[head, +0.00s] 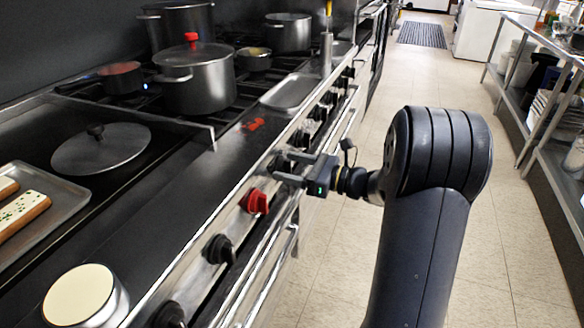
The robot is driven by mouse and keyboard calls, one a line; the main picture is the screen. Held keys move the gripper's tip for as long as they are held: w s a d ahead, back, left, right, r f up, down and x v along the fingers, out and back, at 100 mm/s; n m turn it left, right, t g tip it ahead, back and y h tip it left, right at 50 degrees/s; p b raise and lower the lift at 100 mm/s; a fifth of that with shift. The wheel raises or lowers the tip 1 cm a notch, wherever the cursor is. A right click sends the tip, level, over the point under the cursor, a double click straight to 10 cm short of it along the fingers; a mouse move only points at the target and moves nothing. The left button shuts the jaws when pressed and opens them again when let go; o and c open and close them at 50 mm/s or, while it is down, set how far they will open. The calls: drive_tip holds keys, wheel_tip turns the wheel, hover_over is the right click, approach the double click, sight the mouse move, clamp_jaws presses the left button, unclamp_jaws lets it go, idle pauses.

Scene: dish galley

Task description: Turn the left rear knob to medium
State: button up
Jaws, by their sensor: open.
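A row of control knobs runs along the stove's steel front panel. A red knob (256,201) stands out among black ones, with a black knob (219,250) and another black knob (169,315) nearer to me. More black knobs (318,113) continue toward the far end. My gripper (283,167) is open and empty, its fingers pointing left at the panel, just beyond the red knob. It partly hides the black knob behind it, and I cannot tell if they touch. No labels are readable, so I cannot tell which knob is the left rear one.
A pot with a red-knobbed lid (195,75) and other pots stand on the burners. A round lid (101,148), a tray of food (62,205) and a white-topped container (82,297) are at left. An oven rail (262,275) runs below the knobs. The aisle floor is clear; shelving stands at right.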

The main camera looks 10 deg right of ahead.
drive_tip(key=shift+c, duration=0.5)
drive_tip(key=c, duration=0.9)
